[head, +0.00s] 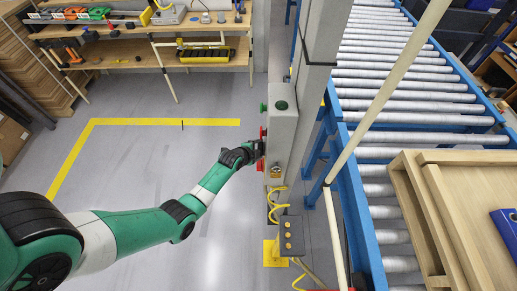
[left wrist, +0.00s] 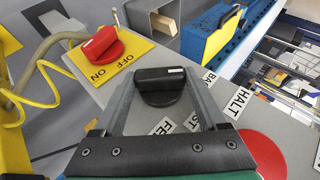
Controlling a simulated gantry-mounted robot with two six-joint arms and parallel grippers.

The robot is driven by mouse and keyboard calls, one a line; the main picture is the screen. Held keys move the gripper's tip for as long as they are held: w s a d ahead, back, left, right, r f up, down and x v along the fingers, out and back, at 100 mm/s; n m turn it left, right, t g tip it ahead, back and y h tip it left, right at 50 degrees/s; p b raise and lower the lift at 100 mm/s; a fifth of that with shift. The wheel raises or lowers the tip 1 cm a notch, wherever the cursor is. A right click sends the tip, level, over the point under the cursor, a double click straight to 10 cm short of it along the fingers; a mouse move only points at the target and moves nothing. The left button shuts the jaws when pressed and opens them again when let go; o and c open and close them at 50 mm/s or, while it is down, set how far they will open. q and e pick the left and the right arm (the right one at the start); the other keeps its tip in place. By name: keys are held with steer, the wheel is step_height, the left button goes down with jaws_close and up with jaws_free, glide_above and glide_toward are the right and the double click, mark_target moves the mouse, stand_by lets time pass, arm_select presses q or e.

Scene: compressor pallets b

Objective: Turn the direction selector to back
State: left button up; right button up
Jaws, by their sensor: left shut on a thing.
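The direction selector (left wrist: 160,88) is a black rotary knob with a bar handle on a grey panel in the left wrist view. Its bar lies nearly level across the picture, with a small white mark near its right end. Partly hidden white labels sit below and right of it; one beginning "BA" (left wrist: 209,77) is on the right. My left gripper (left wrist: 159,78) is shut on the knob, a finger at each end of the bar. In the head view, my left gripper (head: 259,151) reaches the left face of the grey control box (head: 284,122). My right gripper is not in view.
A red OFF/ON switch (left wrist: 103,44) on a yellow plate and a red button (left wrist: 266,153) near a HALT label flank the knob. A roller conveyor (head: 385,70) stands right of the post. A button pendant (head: 291,234) hangs below the box. Floor at left is clear.

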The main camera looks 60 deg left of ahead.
arm_select(q)
steer(key=o, duration=1.3)
steer(key=shift+s+d+r+p, duration=0.15)
steer(key=shift+s+r+p, duration=0.1)
steer(key=shift+r+p, duration=0.15)
steer(key=p+v, duration=0.3)
steer(key=v, duration=0.7)
steer(key=shift+s+d+p, duration=0.15)
steer(key=shift+s+p, duration=0.15)
steer(key=shift+p, duration=0.1)
steer(key=shift+r, duration=0.1)
